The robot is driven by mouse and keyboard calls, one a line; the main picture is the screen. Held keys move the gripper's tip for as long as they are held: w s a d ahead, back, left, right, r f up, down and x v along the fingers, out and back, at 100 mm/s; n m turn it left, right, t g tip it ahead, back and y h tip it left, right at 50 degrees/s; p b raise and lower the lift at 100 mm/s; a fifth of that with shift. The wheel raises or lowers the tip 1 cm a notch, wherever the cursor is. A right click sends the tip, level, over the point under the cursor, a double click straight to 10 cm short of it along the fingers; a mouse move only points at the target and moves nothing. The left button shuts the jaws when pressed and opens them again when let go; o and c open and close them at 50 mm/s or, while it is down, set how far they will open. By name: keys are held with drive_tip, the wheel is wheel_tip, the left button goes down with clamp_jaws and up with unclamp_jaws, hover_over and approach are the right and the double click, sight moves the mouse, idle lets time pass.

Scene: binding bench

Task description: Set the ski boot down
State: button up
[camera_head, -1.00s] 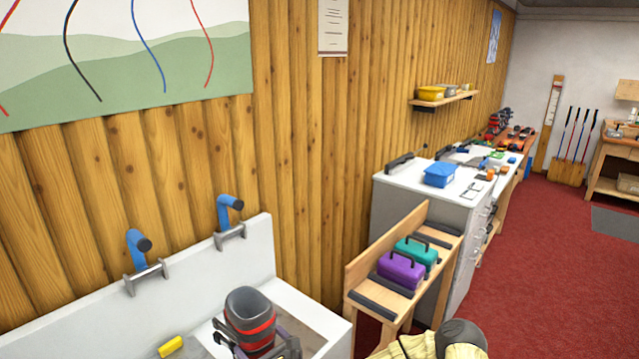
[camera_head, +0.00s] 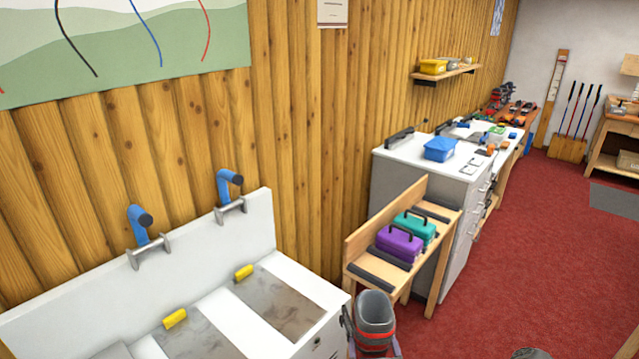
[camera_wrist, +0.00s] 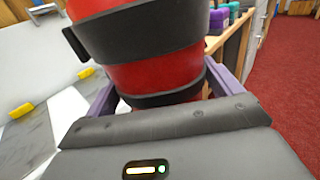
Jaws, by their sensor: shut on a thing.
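The ski boot (camera_head: 375,318) is red with a dark grey cuff and black bands. In the head view it is upright at the bottom, in front of the wooden rack and just right of the white bench's corner. My gripper (camera_wrist: 160,95) is shut on the boot, with a purple-grey finger on each side of it in the wrist view. The boot (camera_wrist: 165,65) fills the upper middle there. Its sole is hidden, so I cannot see what is below it.
The white bench (camera_head: 315,286) with yellow blocks (camera_head: 175,319) is at left. The low wooden rack (camera_head: 362,254) holds a purple case (camera_head: 398,244) and a teal case (camera_head: 414,227); its near end is bare. A white cabinet (camera_head: 420,172) stands behind. Red carpet (camera_head: 540,250) is open at right.

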drive_tip(key=shift+s+d+h, duration=0.3)
drive_tip(key=shift+d, duration=0.3)
drive_tip(key=shift+w+a+f, duration=0.1)
drive_tip(key=shift+f, duration=0.2)
drive_tip(key=s+f, duration=0.4)
drive_tip(key=f, duration=0.1)
drive_tip(key=shift+s, duration=0.3)
idle(0.6)
